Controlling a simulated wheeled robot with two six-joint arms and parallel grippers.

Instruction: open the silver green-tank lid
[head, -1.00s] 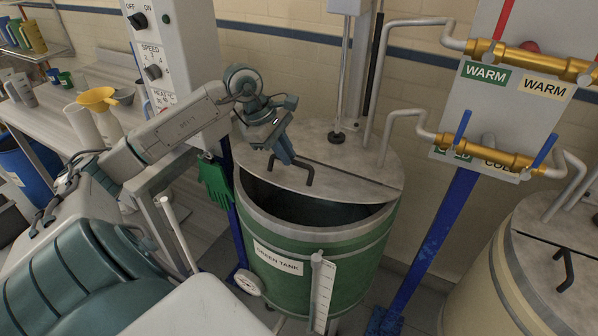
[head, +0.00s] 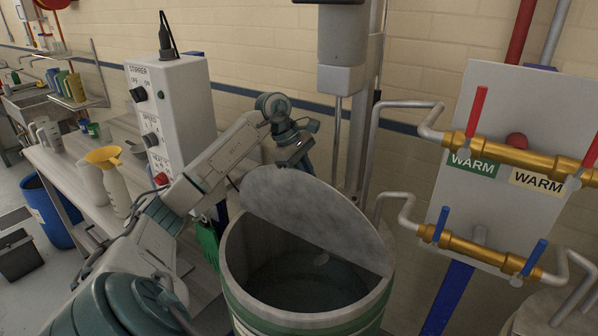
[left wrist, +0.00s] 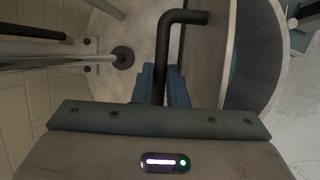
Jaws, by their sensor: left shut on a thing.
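The green tank (head: 315,322) stands in the middle of the head view. Its silver half lid (head: 318,215) is tilted steeply up on its hinge, and the tank's dark inside shows below it. My left gripper (head: 297,163) is behind the raised lid's upper left edge, its fingertips partly hidden. In the left wrist view, my left gripper (left wrist: 165,85) is shut on the lid's dark bent handle (left wrist: 170,48), with the handle between the two blue-grey fingers. My right gripper is in neither view.
A grey stirrer post (head: 345,70) and curved pipes (head: 400,140) stand behind the tank. A valve panel (head: 500,160) with red and blue levers is at right.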

